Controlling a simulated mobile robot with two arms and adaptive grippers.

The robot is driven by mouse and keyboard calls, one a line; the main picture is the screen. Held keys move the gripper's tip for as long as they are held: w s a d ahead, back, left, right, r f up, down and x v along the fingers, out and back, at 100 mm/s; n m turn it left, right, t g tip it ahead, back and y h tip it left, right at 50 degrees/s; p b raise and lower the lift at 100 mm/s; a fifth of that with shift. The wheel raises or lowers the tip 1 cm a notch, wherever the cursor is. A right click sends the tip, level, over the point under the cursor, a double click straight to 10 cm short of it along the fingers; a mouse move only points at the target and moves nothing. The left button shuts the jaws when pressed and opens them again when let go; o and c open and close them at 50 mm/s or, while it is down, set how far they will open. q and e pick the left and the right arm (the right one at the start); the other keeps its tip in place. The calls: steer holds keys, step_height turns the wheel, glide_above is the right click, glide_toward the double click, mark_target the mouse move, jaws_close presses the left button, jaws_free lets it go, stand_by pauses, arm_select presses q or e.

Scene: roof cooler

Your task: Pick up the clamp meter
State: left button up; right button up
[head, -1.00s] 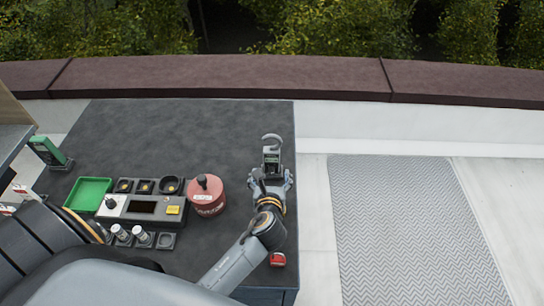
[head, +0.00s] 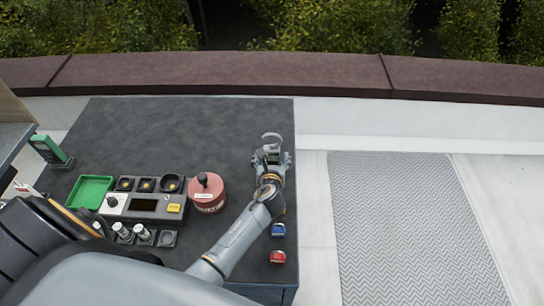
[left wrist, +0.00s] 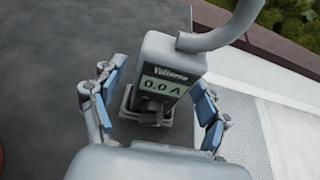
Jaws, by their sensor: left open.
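The clamp meter (left wrist: 168,78) stands on the dark table with its grey hook-shaped jaw up; its display reads 0.0 A. In the head view only its jaw (head: 271,137) shows clearly, the body being mostly hidden by my gripper. My left gripper (head: 269,158) is open around it. In the left wrist view the gripper's (left wrist: 158,98) blue-padded fingers stand on both sides of the meter's body, with a gap visible on each side. My right gripper is not in view.
A red canister (head: 207,192), a grey panel box (head: 143,206) and a green tray (head: 90,192) stand left of my arm. A blue item (head: 278,230) and a red item (head: 278,257) lie near the table's right edge. The table's far part is clear.

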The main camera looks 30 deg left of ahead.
arm_select(q)
steer(key=c, duration=1.3)
steer(key=shift+r, duration=0.1)
steer(key=shift+c, duration=0.7)
steer(key=shift+r, duration=0.1)
